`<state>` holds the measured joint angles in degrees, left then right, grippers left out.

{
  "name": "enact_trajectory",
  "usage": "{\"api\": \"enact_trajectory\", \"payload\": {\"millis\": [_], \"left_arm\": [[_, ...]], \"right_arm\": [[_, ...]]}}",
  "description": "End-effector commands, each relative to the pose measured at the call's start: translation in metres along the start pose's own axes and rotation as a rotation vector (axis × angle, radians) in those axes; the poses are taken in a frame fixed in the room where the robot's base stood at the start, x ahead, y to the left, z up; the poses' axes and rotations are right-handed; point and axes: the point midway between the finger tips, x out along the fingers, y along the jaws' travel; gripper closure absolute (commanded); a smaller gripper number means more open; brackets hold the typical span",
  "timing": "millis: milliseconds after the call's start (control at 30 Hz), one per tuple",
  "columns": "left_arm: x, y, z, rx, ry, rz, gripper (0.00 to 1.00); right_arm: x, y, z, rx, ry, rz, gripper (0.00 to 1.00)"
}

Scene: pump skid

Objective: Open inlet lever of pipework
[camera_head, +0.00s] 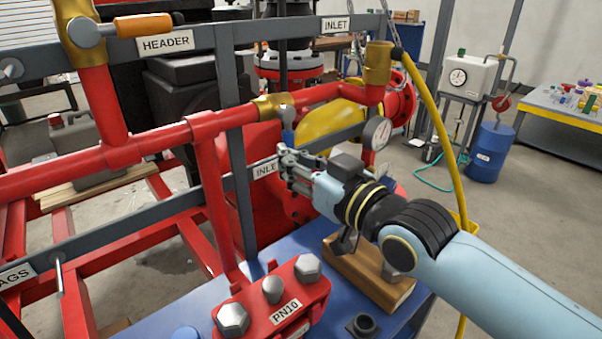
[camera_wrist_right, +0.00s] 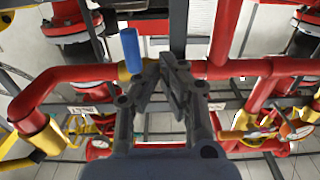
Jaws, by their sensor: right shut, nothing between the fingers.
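The inlet valve is a brass body (camera_head: 271,105) on the red horizontal pipe. In the right wrist view its lever has a blue grip (camera_wrist_right: 131,49) just left of my fingers. My left gripper is out of view.
The header valve's orange-handled lever (camera_head: 143,25) is at upper left. A pressure gauge (camera_head: 376,133) stands right of my gripper. Grey frame bars (camera_head: 233,165) and red pipes crowd the left. A wooden block (camera_head: 370,275) and PN10 flange (camera_head: 272,300) lie below my arm.

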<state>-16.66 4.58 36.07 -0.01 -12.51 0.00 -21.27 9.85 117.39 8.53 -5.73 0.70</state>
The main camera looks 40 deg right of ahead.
Motion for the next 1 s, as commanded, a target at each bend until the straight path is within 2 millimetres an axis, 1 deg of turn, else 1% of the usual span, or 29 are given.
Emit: {"api": "enact_trajectory", "payload": {"millis": [33,167,433,767,1000], "left_arm": [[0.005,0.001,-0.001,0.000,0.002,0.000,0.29],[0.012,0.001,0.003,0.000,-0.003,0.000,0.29],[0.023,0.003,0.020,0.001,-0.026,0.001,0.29],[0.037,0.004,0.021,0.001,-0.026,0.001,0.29],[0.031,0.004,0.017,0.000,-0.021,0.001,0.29]], "right_arm": [[0.004,0.000,0.001,0.000,0.003,0.000,1.00],[0.013,0.000,0.001,0.000,0.003,0.000,1.00],[0.032,0.000,0.001,0.000,0.002,0.000,1.00],[0.055,0.000,0.001,0.000,0.002,0.000,1.00],[0.054,0.016,0.007,-0.002,-0.001,-0.001,1.00]]}}
